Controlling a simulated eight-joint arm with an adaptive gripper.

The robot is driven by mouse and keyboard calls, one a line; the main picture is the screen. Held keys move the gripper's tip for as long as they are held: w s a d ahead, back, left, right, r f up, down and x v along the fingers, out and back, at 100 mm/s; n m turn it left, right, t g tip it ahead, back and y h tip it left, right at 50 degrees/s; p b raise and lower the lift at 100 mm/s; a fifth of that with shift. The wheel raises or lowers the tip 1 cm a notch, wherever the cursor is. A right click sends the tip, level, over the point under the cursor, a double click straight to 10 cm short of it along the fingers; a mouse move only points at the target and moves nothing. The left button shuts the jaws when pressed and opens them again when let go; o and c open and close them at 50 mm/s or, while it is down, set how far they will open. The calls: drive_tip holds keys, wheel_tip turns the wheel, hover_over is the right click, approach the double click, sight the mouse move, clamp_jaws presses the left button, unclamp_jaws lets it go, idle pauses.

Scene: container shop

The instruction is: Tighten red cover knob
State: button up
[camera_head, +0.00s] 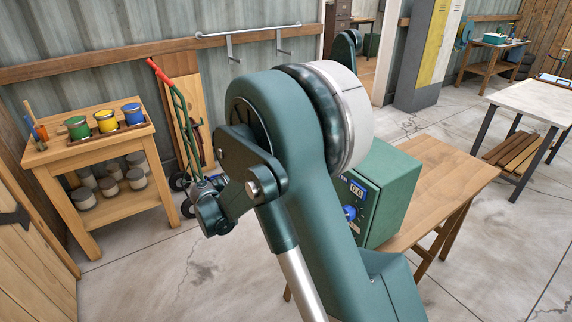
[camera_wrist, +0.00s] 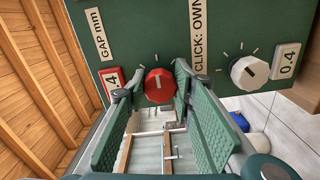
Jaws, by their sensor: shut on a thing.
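In the wrist view, the red knob (camera_wrist: 160,86) sits on the green panel (camera_wrist: 150,35), with short tick marks around it. My gripper (camera_wrist: 152,84) reaches up to the panel with its two ribbed green pads on either side of the knob, and it is shut on the knob. A red-framed readout (camera_wrist: 112,80) to the left is partly covered by a finger and shows a 4. In the head view, the green box (camera_head: 385,185) stands on a wooden table, partly behind my arm. The red knob is not visible there.
In the wrist view, a white knob (camera_wrist: 249,73) and a white readout (camera_wrist: 287,60) showing 0.4 sit to the right. In the head view, the box's near face has a blue knob (camera_head: 349,212). A paint-can stand (camera_head: 95,145) is left; a pale-topped table (camera_head: 530,100) is right.

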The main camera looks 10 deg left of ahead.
idle(0.4)
drive_tip(key=o, duration=0.9)
drive_tip(key=shift+a, duration=0.1)
drive_tip(key=shift+v, duration=5.95)
drive_tip(key=shift+r, duration=0.1)
